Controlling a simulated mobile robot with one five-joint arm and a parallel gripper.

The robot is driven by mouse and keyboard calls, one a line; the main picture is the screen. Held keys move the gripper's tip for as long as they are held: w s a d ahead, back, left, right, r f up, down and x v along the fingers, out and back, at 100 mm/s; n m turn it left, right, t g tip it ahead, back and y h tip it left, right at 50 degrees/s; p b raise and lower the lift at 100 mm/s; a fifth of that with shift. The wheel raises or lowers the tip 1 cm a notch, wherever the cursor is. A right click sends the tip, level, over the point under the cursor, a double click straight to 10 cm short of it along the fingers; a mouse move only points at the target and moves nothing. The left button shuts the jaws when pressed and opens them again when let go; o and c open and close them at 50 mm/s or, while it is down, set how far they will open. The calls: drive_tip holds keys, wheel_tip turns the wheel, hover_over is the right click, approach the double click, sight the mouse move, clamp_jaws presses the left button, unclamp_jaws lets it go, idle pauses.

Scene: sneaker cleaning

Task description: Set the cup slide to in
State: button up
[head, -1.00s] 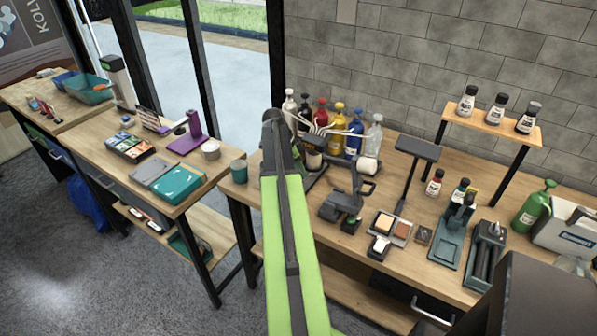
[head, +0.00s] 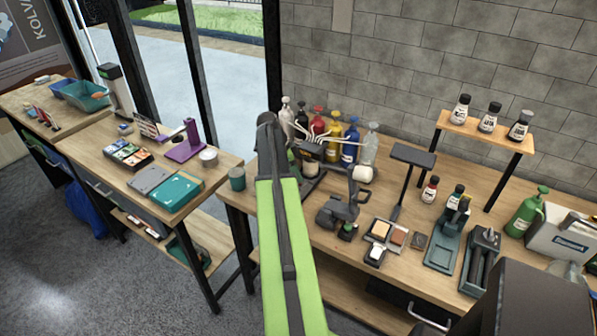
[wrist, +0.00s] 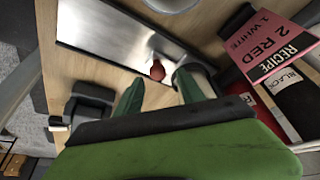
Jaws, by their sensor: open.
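In the wrist view a small red knob (wrist: 157,70) shows at the edge of a shiny metal plate (wrist: 115,35). It may belong to the cup slide, but I cannot tell for certain, nor whether the slide is in or out. My gripper (wrist: 161,78) is open, with its two green fingertips on either side of the knob as seen here. I cannot tell whether they touch it. In the head view my green arm hides the gripper.
A pink recipe card (wrist: 268,45) stands close at the right in the wrist view. A dark block (wrist: 88,103) is at the left. In the head view several coloured bottles (head: 333,138) stand behind a dark device (head: 340,212) on the workbench. A cup (head: 237,178) stands left of my arm.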

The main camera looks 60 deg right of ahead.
drive_tip(key=p+v, duration=1.2)
drive_tip(key=v, duration=0.3)
drive_tip(key=shift+p, duration=0.4)
drive_tip(key=shift+r, duration=0.1)
